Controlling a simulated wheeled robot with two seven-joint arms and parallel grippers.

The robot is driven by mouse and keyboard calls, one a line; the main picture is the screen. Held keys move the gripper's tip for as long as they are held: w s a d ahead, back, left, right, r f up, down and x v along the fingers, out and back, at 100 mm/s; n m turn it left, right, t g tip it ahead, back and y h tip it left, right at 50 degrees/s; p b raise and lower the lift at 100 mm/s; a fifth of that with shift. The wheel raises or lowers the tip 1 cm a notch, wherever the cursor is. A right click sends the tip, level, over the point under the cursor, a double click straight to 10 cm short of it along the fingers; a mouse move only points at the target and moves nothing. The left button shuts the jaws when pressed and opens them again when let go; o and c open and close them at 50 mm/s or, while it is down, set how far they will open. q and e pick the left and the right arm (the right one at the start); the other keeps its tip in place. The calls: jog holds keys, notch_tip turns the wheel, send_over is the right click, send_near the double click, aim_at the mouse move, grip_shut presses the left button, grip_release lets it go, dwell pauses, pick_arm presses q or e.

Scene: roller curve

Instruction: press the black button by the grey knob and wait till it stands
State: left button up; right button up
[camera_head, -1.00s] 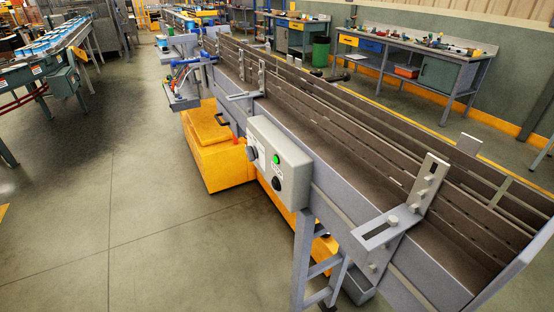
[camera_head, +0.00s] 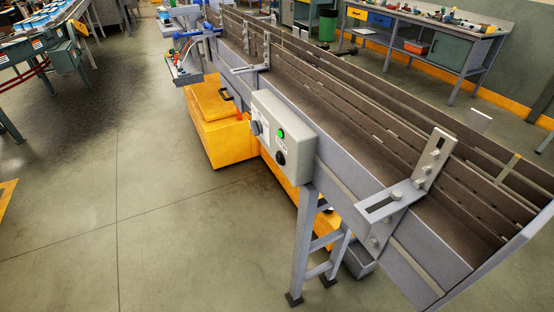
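A light grey control box (camera_head: 284,134) is fixed to the near side of the conveyor. On its front face a black button (camera_head: 280,158) sits below a green one (camera_head: 281,134), which looks lit. A grey knob (camera_head: 257,128) sticks out on the box's left part, beside a small white label. Neither of my grippers shows in the head view.
The conveyor (camera_head: 330,95) runs from the far left to the near right, with metal brackets (camera_head: 405,195) on its side rail and a grey leg frame below. A yellow unit (camera_head: 215,130) stands under it. The floor (camera_head: 150,220) at left is clear. A workbench (camera_head: 430,45) stands behind.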

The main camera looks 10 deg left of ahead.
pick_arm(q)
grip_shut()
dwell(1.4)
